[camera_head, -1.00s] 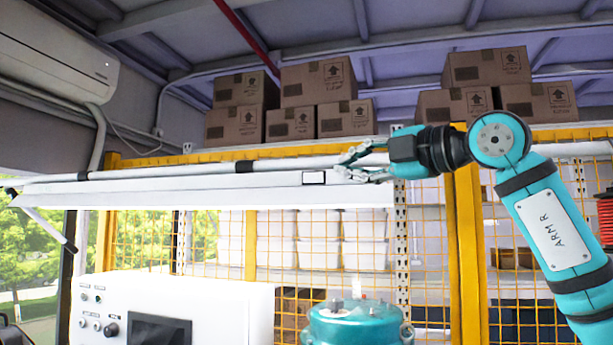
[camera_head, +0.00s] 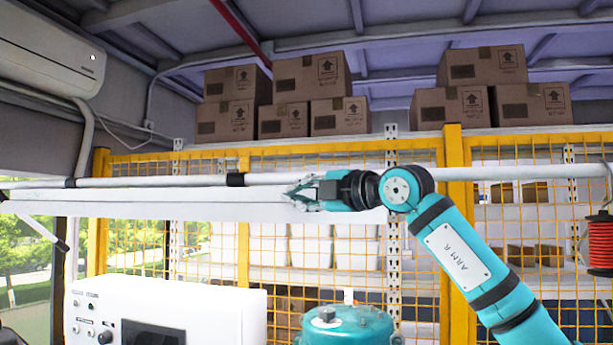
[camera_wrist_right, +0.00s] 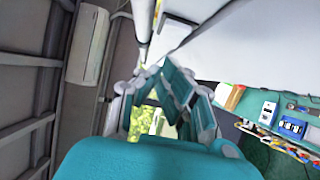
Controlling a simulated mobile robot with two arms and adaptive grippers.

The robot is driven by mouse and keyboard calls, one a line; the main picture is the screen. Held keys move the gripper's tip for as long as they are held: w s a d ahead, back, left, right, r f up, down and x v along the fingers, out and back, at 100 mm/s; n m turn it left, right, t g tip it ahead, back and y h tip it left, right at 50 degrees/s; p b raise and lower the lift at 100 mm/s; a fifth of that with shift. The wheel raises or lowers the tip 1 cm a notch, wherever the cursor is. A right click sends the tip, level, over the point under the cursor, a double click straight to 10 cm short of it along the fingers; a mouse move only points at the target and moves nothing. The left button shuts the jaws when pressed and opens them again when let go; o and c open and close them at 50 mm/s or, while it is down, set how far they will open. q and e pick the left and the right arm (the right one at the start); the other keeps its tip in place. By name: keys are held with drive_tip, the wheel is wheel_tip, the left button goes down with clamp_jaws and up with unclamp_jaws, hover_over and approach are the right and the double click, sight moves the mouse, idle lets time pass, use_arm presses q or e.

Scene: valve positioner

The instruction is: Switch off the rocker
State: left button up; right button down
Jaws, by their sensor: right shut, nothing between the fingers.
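My right gripper (camera_head: 292,196) is shut and empty, its fingertips pointing left in front of the long white lamp bar (camera_head: 180,205). In the right wrist view its teal and grey finger links (camera_wrist_right: 165,100) fill the middle. I see no rocker clearly. A small dark-framed white rectangle showed on the lamp bar earlier; the gripper now covers about that place. Whether the fingers touch the bar I cannot tell. A white control box (camera_head: 215,310) with small knobs and a dark screen stands at the lower left. My left gripper is not in view.
A grey pipe (camera_head: 130,183) runs along the lamp bar. A yellow mesh fence (camera_head: 455,235) stands behind, with cardboard boxes (camera_head: 310,80) above it. A teal round housing (camera_head: 350,328) is below my right gripper. A red spool (camera_head: 601,245) is at the right.

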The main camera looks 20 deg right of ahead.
drive_tip(key=shift+w+d+f, duration=0.1)
drive_tip(key=shift+w+d, duration=0.1)
drive_tip(key=shift+w, duration=0.3)
drive_tip(key=shift+a, duration=0.1)
